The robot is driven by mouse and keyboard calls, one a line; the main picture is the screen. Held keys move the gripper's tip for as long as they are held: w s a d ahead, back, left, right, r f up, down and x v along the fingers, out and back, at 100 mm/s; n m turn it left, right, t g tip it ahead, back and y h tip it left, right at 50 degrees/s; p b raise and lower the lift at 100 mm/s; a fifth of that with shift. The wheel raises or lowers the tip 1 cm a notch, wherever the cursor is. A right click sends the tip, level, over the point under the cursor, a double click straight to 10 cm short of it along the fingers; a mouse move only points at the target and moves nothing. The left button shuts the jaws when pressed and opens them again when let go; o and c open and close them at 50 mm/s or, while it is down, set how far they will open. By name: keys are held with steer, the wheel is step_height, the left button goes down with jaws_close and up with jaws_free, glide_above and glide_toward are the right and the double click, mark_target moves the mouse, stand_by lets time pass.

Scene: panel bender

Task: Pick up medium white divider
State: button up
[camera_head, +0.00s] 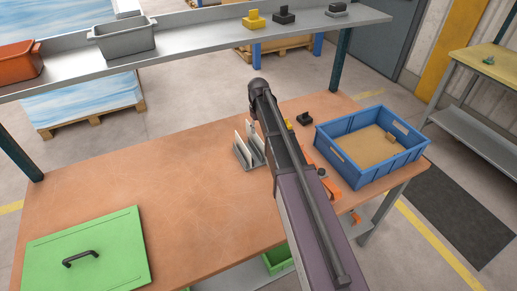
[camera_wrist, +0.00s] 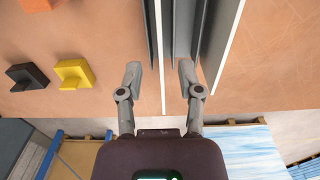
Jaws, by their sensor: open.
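Two thin white dividers stand upright at a grey slotted holder (camera_head: 258,156) on the bench, partly behind my arm in the head view. In the wrist view one white divider (camera_wrist: 160,55) shows edge-on as a narrow strip between my fingertips. The other white divider (camera_wrist: 222,40) stands to the right, beyond the grey holder plates (camera_wrist: 184,30). I cannot tell which one is medium. My gripper (camera_wrist: 160,72) is open, with a finger on each side of the first divider and visible gaps. In the head view my arm hides the gripper.
A blue crate (camera_head: 345,170) stands on the bench's right. A black block (camera_head: 305,118) and a yellow block (camera_wrist: 73,73) lie near the holder. A green lid (camera_head: 115,255) with a black handle is front left. A shelf (camera_head: 200,40) spans the back. The bench's middle left is clear.

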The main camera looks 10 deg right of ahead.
mark_target(259, 141)
steer(key=shift+f+b, duration=0.6)
steer(key=shift+f, duration=0.3)
steer(key=shift+f, duration=0.15)
steer(key=f+b, duration=0.5)
steer(key=shift+s, duration=0.2)
steer(key=shift+r, duration=0.1)
stand_by(0.4)
jaws_close()
